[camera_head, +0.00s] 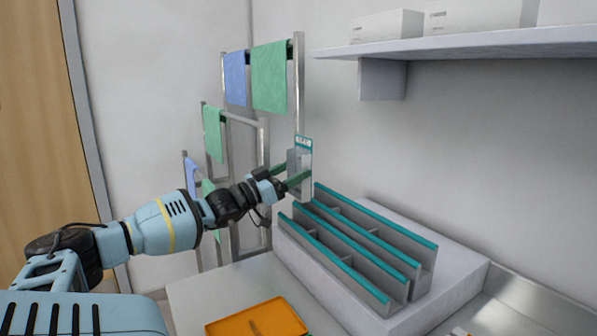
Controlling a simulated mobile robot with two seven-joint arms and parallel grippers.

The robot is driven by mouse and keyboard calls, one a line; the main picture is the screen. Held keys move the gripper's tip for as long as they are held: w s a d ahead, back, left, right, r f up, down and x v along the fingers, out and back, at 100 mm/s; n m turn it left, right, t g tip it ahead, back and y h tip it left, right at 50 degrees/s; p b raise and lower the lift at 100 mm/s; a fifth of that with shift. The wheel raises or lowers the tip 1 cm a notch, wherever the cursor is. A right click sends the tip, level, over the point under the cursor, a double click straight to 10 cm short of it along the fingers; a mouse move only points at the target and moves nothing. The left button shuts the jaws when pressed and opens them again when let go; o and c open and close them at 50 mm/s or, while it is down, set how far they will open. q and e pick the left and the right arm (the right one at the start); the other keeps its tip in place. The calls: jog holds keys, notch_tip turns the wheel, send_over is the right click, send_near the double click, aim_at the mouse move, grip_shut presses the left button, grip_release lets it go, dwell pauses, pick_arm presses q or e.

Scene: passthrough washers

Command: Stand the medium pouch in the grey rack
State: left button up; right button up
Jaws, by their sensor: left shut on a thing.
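The grey rack (345,279) has long parallel slots with teal top edges and stands on a pale raised block to the right of centre. A grey and white pouch (304,176) with a teal-edged label at its top is upright above the rack's far left end. My left gripper (293,178), with green fingers, is shut on this pouch from the left. The pouch's size class cannot be told. Whether its lower edge touches the rack cannot be told. The rack's visible slots look empty. My right gripper is not in view.
An orange tray (222,327) lies on the table at the front. A towel rail (297,80) with green and blue towels stands behind my left gripper. A wall shelf (470,42) with white boxes overhangs the upper right.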

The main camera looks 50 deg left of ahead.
aim_at(294, 192)
pick_arm(q)
jog(key=shift+s+f, duration=0.1)
jog(key=shift+s, duration=0.05)
jog(key=shift+f+b, duration=1.25)
jog(key=shift+f, duration=0.8)
jog(key=shift+f+b, duration=0.5)
jog(key=shift+f, duration=0.35)
jog(key=shift+f+b, duration=0.75)
jog(key=shift+f, duration=0.35)
jog(key=shift+f+b, duration=0.5)
jog(key=shift+f, duration=0.2)
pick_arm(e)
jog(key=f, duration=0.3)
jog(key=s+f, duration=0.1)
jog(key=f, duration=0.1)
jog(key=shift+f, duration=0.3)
pick_arm(q)
jog(key=o, duration=1)
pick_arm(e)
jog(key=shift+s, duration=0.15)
